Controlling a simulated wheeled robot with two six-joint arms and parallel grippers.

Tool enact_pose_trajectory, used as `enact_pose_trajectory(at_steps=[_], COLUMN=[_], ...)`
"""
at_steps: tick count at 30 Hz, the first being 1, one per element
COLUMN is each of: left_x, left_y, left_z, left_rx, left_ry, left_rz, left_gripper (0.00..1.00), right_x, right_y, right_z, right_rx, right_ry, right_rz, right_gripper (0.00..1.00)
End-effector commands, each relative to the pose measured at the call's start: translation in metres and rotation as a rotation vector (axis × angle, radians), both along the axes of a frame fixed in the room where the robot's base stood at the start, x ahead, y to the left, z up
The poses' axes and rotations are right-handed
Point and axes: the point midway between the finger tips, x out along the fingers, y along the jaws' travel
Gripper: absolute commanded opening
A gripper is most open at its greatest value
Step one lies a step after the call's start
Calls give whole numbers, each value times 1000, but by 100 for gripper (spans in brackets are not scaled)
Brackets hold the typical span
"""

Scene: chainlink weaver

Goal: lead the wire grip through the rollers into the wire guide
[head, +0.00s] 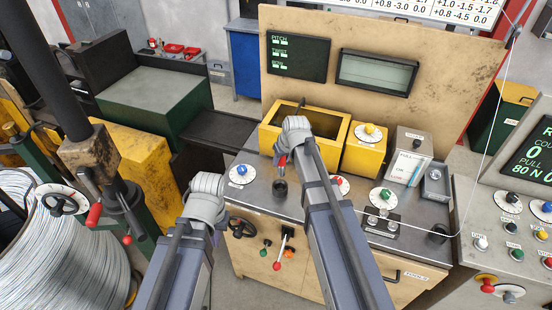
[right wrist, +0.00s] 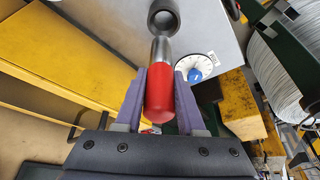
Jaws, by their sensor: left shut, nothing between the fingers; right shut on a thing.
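My right gripper (head: 282,163) is shut on a red-handled metal tool (right wrist: 160,92); I cannot tell whether this is the wire grip. Its metal end points at a round black cup (right wrist: 165,18), which is also below it in the head view (head: 279,188). I cannot tell whether the tip is inside. My left gripper (head: 214,234) is shut and empty in front of the bench's left edge, its fingers mostly hidden by its wrist. A thin wire (head: 484,160) hangs from the upper right and runs left past a small roller block (head: 381,223) until my right arm hides it. I cannot make out the wire guide for certain.
A yellow open box (head: 333,128) stands behind my right gripper. Dials, a white card stand (head: 406,165) and a grey box (head: 434,187) crowd the bench's right side. A wire coil (head: 62,245) and a red-handled post stand at left. A console (head: 510,240) stands at right.

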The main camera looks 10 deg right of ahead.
Motion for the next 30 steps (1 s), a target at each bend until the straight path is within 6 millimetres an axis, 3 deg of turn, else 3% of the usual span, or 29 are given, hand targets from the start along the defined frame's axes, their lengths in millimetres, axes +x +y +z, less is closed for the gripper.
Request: enact_pose_trajectory(at_steps=[14, 30], left_x=[0, 0], left_y=[0, 0], left_z=[-9, -56], left_rx=[0, 1], left_ry=[0, 0], left_rz=[-2, -6], left_gripper=[0, 0], right_x=[-2, -2], right_y=[-2, -2], right_z=[-9, -56], right_rx=[0, 0], right_ry=[0, 0], right_rz=[1, 1], right_gripper=[0, 0])
